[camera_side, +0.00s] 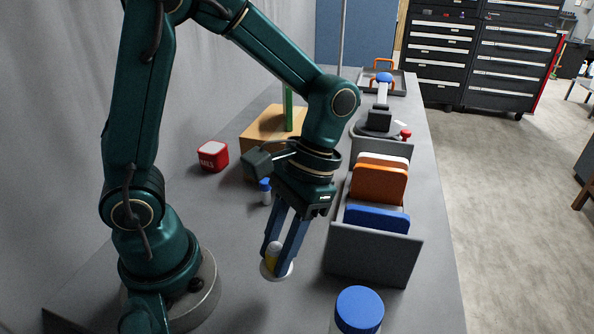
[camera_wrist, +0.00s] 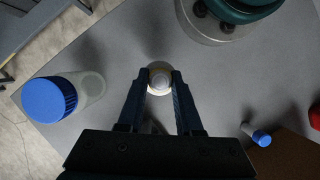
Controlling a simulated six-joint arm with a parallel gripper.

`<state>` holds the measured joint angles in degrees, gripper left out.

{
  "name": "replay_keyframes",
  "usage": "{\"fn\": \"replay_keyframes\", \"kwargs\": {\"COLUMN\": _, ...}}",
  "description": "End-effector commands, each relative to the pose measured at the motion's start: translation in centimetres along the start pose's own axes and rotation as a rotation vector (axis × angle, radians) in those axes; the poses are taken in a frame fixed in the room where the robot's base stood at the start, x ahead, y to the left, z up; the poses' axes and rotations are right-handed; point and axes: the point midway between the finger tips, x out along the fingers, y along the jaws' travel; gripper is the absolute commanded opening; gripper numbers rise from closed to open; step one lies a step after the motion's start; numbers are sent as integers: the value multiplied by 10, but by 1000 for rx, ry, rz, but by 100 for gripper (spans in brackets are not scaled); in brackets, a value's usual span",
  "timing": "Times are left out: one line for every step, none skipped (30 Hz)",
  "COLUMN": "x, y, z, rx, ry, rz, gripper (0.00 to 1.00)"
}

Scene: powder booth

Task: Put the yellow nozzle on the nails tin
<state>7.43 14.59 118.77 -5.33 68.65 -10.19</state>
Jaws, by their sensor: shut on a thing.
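The yellow nozzle (camera_side: 272,257) is a small piece with a pale top, upright between my fingertips. My gripper (camera_side: 276,262) points down and is shut on it, low over the bench. A round white disc shows around the nozzle's foot; I cannot tell whether the nozzle touches it. In the wrist view the nozzle's pale round top (camera_wrist: 160,82) sits between the fingertips of my gripper (camera_wrist: 160,84). The nails tin (camera_side: 213,155) is a red box with white lettering, standing on the bench behind and left of my gripper. A red edge of it (camera_wrist: 315,117) shows in the wrist view.
A small blue-capped bottle (camera_side: 265,192) and a wooden block (camera_side: 268,128) with a green post stand near the tin. A grey rack (camera_side: 370,258) of coloured panels is to the right. A large blue-capped jar (camera_side: 358,312) stands in front. Bench left of my gripper is clear.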

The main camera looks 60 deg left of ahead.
Motion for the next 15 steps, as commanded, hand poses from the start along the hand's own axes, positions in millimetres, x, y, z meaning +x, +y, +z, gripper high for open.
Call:
{"fn": "replay_keyframes", "kwargs": {"x": -8, "y": -10, "z": -2, "rx": -9, "ry": 6, "rz": 4, "gripper": 0}}
{"fn": "replay_keyframes", "kwargs": {"x": -12, "y": -16, "z": -2, "rx": -8, "ry": 5, "rz": 4, "gripper": 0}}
{"fn": "replay_keyframes", "kwargs": {"x": -16, "y": -23, "z": -2, "rx": -8, "ry": 5, "rz": 4, "gripper": 0}}
{"fn": "replay_keyframes", "kwargs": {"x": -20, "y": -29, "z": -1, "rx": -9, "ry": 5, "rz": 3, "gripper": 0}}
{"fn": "replay_keyframes", "kwargs": {"x": -23, "y": -34, "z": -2, "rx": -7, "ry": 5, "rz": 3, "gripper": 0}}
{"fn": "replay_keyframes", "kwargs": {"x": -28, "y": -40, "z": -2, "rx": -6, "ry": 4, "rz": 3, "gripper": 0}}
{"fn": "replay_keyframes", "kwargs": {"x": -30, "y": -44, "z": -2, "rx": -7, "ry": 4, "rz": 2, "gripper": 0}}
{"fn": "replay_keyframes", "kwargs": {"x": -33, "y": -48, "z": -1, "rx": -5, "ry": 3, "rz": 1, "gripper": 0}}
{"fn": "replay_keyframes", "kwargs": {"x": -36, "y": -53, "z": -2, "rx": -5, "ry": 3, "rz": 2, "gripper": 0}}
{"fn": "replay_keyframes", "kwargs": {"x": -38, "y": -56, "z": -2, "rx": -4, "ry": 2, "rz": 2, "gripper": 0}}
{"fn": "replay_keyframes", "kwargs": {"x": -40, "y": -58, "z": -2, "rx": -3, "ry": 2, "rz": 1, "gripper": 0}}
{"fn": "replay_keyframes", "kwargs": {"x": -42, "y": -62, "z": -2, "rx": -1, "ry": 2, "rz": 0, "gripper": 0}}
{"fn": "replay_keyframes", "kwargs": {"x": -43, "y": -64, "z": -2, "rx": 4, "ry": 1, "rz": -2, "gripper": 0}}
{"fn": "replay_keyframes", "kwargs": {"x": -44, "y": -65, "z": -2, "rx": 13, "ry": 1, "rz": -6, "gripper": 0}}
{"fn": "replay_keyframes", "kwargs": {"x": -45, "y": -66, "z": -1, "rx": 37, "ry": 2, "rz": -15, "gripper": 0}}
